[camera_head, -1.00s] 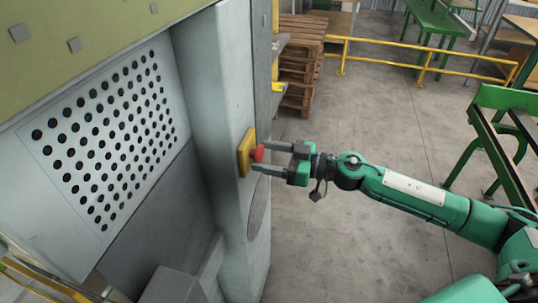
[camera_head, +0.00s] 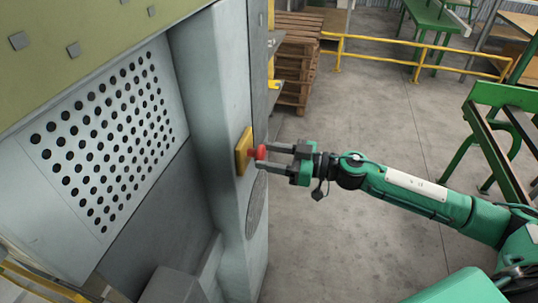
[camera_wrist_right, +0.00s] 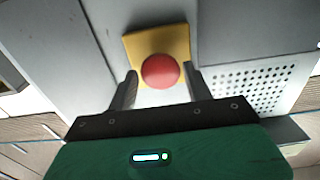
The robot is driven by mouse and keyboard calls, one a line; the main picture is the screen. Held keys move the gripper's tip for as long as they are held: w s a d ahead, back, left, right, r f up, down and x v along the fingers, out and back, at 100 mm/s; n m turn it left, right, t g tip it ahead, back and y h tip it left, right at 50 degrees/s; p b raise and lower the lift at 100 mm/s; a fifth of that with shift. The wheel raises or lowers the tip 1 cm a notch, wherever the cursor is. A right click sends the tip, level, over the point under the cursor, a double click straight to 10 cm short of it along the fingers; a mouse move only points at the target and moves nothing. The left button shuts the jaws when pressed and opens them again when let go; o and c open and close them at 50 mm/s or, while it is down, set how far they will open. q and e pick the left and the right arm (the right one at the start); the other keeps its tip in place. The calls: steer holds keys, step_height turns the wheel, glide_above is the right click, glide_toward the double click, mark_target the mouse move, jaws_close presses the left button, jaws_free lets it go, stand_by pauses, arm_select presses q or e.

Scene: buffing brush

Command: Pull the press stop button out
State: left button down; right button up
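The red press stop button (camera_head: 260,152) sticks out from a yellow box (camera_head: 243,151) on the side of the grey machine, with a short red neck showing between cap and box. In the right wrist view the round red cap (camera_wrist_right: 161,71) is in front of the yellow plate (camera_wrist_right: 140,42). My right gripper (camera_head: 263,157) is open, with one finger above and one below the button in the head view. In the wrist view the fingers stand on either side of the cap, with small gaps visible. My left gripper is not in view.
The grey machine (camera_head: 218,95) with a perforated panel fills the left. Wooden pallets (camera_head: 296,62), a yellow railing (camera_head: 400,52) and green metal frames (camera_head: 500,110) stand behind and to the right. The floor (camera_head: 370,115) between is clear.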

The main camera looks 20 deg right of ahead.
steer(key=shift+o, duration=1.3)
steer(key=shift+s+d, duration=0.15)
steer(key=shift+d, duration=0.05)
steer(key=shift+s+d+f+b, duration=0.15)
steer(key=shift+d+b, duration=0.15)
steer(key=shift+b, duration=0.1)
steer(key=b+v, duration=0.5)
steer(key=v, duration=0.8)
steer(key=shift+b, duration=0.35)
